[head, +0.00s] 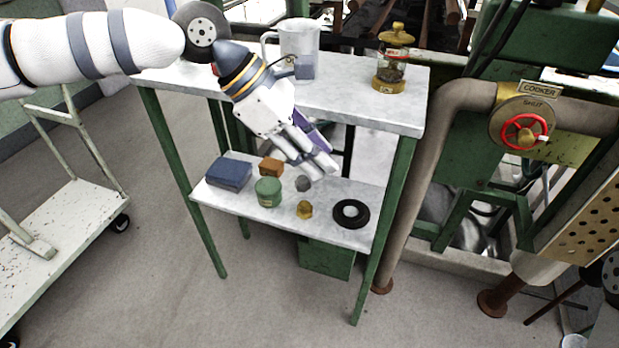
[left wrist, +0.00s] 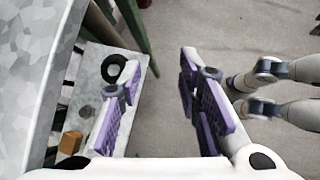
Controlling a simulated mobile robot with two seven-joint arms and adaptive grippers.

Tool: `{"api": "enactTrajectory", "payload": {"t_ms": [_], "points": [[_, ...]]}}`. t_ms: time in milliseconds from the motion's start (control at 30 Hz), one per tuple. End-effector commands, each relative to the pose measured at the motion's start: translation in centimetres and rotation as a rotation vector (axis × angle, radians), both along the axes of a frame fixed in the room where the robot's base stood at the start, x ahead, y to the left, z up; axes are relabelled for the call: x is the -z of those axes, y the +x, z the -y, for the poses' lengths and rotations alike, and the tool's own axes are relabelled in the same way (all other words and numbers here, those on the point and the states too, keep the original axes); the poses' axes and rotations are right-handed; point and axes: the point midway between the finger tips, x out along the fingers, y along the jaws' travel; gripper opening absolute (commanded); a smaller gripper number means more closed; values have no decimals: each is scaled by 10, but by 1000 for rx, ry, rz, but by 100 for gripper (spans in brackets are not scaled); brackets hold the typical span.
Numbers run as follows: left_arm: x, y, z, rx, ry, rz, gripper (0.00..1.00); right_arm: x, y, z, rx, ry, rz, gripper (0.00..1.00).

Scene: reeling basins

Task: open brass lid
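The brass lid (head: 396,36) with its small knob sits on top of a glass jar (head: 391,68) with a brass base, at the right of the upper shelf. The lid looks closed on the jar; something dark shows inside. My left gripper (head: 318,160) hangs in front of the upper shelf, to the left of and lower than the jar, pointing down to the right over the lower shelf. In the left wrist view its purple-padded fingers (left wrist: 158,75) are spread apart with nothing between them. The lid does not show in that view.
The lower shelf holds a blue box (head: 229,173), a green tin (head: 268,191), a black ring (head: 351,214) and other small pieces. A thick pipe (head: 425,170) stands right of the table.

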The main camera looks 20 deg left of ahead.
Motion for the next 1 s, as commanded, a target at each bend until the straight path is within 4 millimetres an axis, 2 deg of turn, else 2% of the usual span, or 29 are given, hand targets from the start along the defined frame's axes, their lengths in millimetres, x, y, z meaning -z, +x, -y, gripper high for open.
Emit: {"api": "enactTrajectory", "payload": {"t_ms": [100,233,700,767,867,967,1000], "points": [[17,-6,3,24,48,-4,31,-1,1,0,0,0,4,40],[28,-9,4,37,77,-6,31,-2,2,0,0,0,5,40],[31,-9,4,41,84,-6,31,-2,1,0,0,0,5,40],[36,-12,4,49,99,-8,31,-2,2,0,-1,0,6,40],[78,-31,8,128,218,-12,31,-6,5,0,-1,0,16,40],[154,-80,7,331,444,14,31,-12,11,0,0,0,38,40],[184,-106,3,450,532,42,31,-16,14,0,0,0,49,40]]}}
